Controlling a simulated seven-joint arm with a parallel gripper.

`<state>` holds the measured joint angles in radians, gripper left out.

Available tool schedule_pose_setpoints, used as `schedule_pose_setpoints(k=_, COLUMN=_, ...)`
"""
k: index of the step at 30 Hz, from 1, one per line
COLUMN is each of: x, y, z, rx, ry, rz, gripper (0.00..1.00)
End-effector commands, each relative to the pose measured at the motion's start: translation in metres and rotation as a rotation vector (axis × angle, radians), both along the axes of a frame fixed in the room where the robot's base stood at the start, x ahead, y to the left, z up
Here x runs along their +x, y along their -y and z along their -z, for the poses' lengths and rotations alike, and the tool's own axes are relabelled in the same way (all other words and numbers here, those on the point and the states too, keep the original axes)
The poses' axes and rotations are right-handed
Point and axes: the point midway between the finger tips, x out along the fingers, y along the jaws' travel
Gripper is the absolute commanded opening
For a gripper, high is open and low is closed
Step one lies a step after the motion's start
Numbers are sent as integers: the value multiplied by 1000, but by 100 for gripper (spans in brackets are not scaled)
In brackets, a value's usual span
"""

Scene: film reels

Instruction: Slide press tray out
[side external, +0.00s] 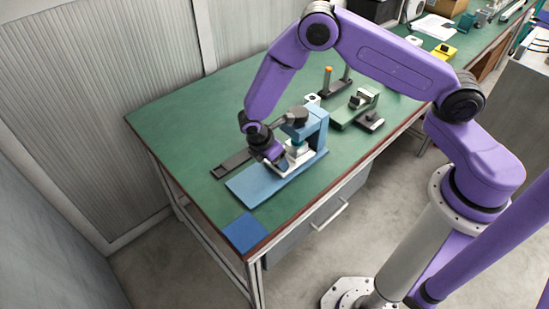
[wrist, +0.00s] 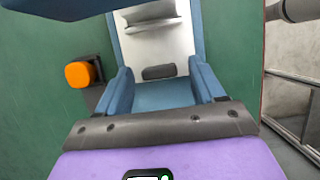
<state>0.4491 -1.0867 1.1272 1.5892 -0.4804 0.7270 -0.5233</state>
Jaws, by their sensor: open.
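The blue press (side external: 318,128) stands near the front edge of the green bench. Its flat light-blue base plate (side external: 250,188) reaches out toward the lower left. A pale grey piece (side external: 296,157) shows low in the press, partly hidden by my gripper; I cannot tell if it is the tray. My gripper (side external: 272,156) is open, low over the base plate and close to the press's mouth. In the wrist view the press's blue side walls (wrist: 206,82) flank a pale panel with a small dark grey block (wrist: 158,72). Contact cannot be told; the fingertips are not clear.
A dark slotted bar (side external: 231,164) lies left of the press. A green fixture (side external: 352,108) is to the right. A blue mat (side external: 244,232) lies at the near corner. The bench's left side is clear.

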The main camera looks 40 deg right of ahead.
Motion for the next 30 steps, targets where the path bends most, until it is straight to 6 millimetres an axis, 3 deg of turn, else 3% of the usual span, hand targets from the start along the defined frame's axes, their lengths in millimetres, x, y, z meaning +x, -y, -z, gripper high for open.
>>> schedule_pose_setpoints(k=11, x=0, y=1, z=4, rx=1, ry=1, rz=0, gripper=65)
schedule_pose_setpoints(k=17, x=0, y=1, z=4, rx=1, ry=1, rz=0, gripper=0)
schedule_pose_setpoints(k=24, x=0, y=-4, z=4, rx=0, ry=1, rz=-1, gripper=0)
schedule_pose_setpoints(k=30, x=0, y=-33, z=4, rx=0, ry=1, rz=-4, gripper=0)
